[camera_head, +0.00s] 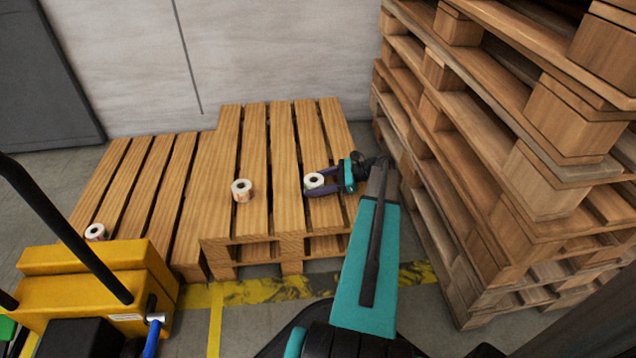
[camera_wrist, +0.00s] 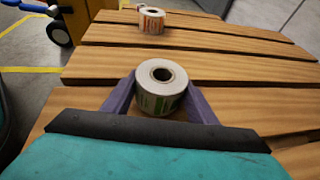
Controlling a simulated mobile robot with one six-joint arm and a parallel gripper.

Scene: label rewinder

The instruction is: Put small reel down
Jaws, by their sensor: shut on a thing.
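A small white label reel (camera_head: 314,181) with a dark core is between the two purple fingers of my gripper (camera_head: 318,183), over the right part of the taller wooden pallet (camera_head: 254,150). In the wrist view the reel (camera_wrist: 161,86) stands upright, its hole facing up, with the fingers of my gripper (camera_wrist: 160,103) shut on its sides. It is at or just above the slats; I cannot tell if it touches them. A second small reel (camera_head: 241,190) stands on the same pallet to the left, and also shows in the wrist view (camera_wrist: 152,19).
A third reel (camera_head: 96,232) is on the lower pallet (camera_head: 130,180) at the left, by a yellow pallet truck (camera_head: 90,285). A tall stack of pallets (camera_head: 480,150) rises close on the right of my arm. A pale wall (camera_head: 270,50) is behind. The pallet's back slats are clear.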

